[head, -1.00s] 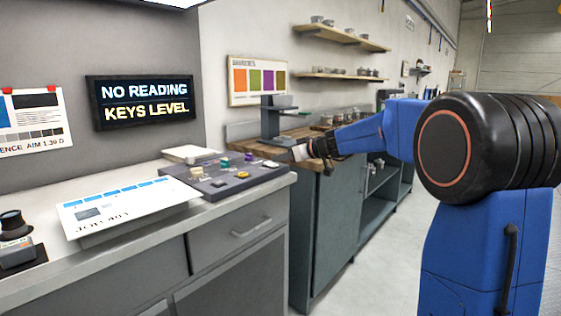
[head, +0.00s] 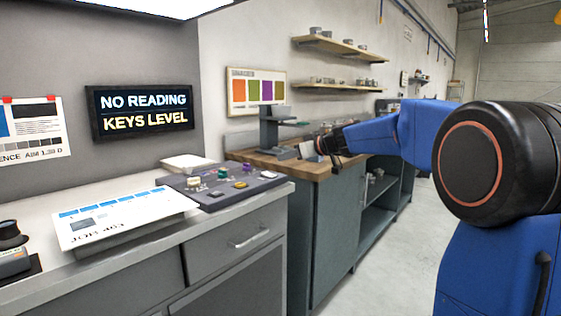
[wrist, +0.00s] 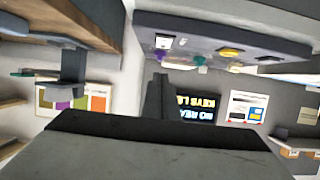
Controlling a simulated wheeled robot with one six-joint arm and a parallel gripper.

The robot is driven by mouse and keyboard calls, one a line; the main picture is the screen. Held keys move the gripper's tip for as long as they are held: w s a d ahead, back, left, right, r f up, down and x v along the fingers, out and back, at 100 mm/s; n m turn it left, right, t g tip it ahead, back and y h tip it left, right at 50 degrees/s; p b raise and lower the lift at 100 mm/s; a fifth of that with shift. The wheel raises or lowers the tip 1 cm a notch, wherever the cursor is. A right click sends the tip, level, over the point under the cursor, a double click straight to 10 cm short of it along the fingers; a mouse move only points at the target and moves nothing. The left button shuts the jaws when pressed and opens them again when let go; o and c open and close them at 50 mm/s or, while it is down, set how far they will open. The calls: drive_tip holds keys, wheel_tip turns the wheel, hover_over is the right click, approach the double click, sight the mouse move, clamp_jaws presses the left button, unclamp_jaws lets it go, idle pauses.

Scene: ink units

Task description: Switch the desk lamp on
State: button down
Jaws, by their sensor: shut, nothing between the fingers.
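No thing is plainly recognisable as a desk lamp. A dark stand with a flat arm (head: 272,128) is on the wooden bench; I cannot tell whether it is the lamp, and no glow shows on it. A grey control panel (head: 262,183) with purple, green, white and yellow controls lies on the desk; it also shows upside down in the wrist view (wrist: 215,32). My gripper (head: 334,158) is shut and empty, beside the bench's near end and right of the panel, apart from it. Its dark fingers (wrist: 160,92) show in the wrist view.
A lit sign (head: 143,108) reads "NO READING KEYS LEVEL". A job sheet (head: 120,215) lies left of the panel. A bright overhead light (head: 160,5) is at the top edge. Shelves (head: 338,48) hang above the bench (head: 318,172). The floor (head: 385,255) at right is clear.

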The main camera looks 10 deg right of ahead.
drive_tip(key=s+d, duration=0.4)
drive_tip(key=s, duration=0.1)
drive_tip(key=shift+s+r, duration=0.25)
drive_tip(key=shift+r, duration=0.1)
